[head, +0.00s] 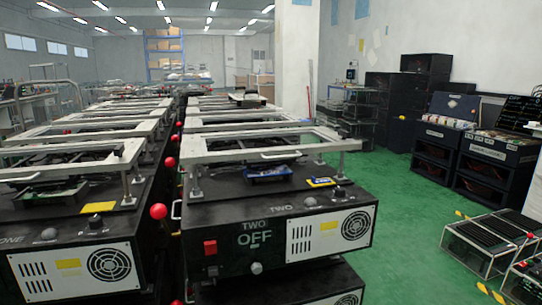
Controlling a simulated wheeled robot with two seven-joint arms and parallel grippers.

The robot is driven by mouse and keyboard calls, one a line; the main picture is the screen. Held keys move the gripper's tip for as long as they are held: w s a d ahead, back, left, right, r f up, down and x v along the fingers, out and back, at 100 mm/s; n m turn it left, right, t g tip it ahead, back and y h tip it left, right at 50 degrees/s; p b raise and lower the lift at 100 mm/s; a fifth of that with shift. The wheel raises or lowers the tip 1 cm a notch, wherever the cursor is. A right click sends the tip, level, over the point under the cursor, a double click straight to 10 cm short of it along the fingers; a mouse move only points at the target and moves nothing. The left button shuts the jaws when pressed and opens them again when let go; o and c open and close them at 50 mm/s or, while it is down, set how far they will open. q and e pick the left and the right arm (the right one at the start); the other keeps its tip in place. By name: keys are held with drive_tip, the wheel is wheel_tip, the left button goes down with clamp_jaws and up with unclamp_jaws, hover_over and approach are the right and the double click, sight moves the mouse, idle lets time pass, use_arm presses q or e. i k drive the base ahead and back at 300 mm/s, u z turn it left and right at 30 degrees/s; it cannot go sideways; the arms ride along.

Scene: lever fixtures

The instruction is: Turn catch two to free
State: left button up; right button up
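A black fixture box (278,215) marked TWO stands in the middle of the head view. The word OFF (255,237) shows large on its front, under TWO. A red ball knob (158,211) sits at its left side, near the gap beside the neighbouring box marked ONE (60,235). I cannot tell which box this knob belongs to. Neither gripper is in view.
More fixtures with red knobs (170,162) run back in two rows, with a narrow dark gap between. Green floor (405,220) is open to the right. Black cabinets (485,165) and low clear-sided boxes (478,247) stand at the right.

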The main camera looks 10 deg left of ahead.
sight(344, 134)
drive_tip(key=z, duration=0.45)
drive_tip(key=k, duration=0.65)
drive_tip(key=z, duration=0.85)
drive_tip(key=k, duration=0.45)
drive_tip(key=u, duration=0.05)
drive_tip(key=i, duration=1.85)
drive_tip(key=u, duration=1.15)
